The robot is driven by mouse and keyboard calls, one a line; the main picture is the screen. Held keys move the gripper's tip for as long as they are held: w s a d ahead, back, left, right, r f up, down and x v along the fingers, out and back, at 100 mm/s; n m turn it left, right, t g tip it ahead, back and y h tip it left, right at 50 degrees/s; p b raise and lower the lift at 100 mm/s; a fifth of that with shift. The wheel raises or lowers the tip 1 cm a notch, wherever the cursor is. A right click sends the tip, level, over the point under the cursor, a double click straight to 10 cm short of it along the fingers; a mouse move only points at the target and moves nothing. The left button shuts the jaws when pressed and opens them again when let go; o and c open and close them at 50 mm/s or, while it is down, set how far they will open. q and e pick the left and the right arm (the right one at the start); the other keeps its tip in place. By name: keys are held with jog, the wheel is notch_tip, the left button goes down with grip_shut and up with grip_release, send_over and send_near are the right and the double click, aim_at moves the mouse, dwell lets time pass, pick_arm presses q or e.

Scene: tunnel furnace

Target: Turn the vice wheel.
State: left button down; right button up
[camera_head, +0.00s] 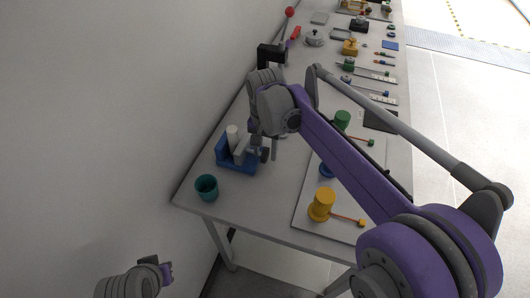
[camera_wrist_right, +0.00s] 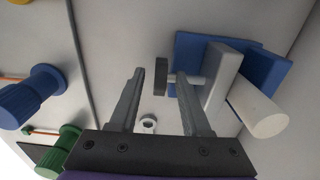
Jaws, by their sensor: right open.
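The vice (camera_head: 236,163) has a blue body and pale grey jaws with a white cylinder (camera_head: 232,134) between them. It stands near the table's left edge. Its dark grey wheel (camera_head: 265,154) sits at the right side of the vice, on a light shaft. My right gripper (camera_head: 253,138) points down above the vice, partly hidden by my wrist. In the right wrist view my right gripper (camera_wrist_right: 160,78) is open, and the wheel (camera_wrist_right: 161,77) shows between its fingertips. I cannot tell whether they touch. My left gripper (camera_head: 165,272) shows only in part at bottom left.
A teal cup (camera_head: 206,187) stands in front of the vice. A yellow cylinder (camera_head: 322,203) and a green one (camera_head: 342,119) stand on a board to the right. A wall runs along the left, and several small objects stand farther back.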

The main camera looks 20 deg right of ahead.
jog(key=shift+f, duration=0.4)
grip_shut()
jog(key=shift+g, duration=0.3)
jog(key=shift+w+d+g+y, duration=0.1)
jog(key=shift+w+g+y, duration=0.1)
jog(key=shift+g+y, duration=1.3)
jog(key=shift+g, duration=0.4)
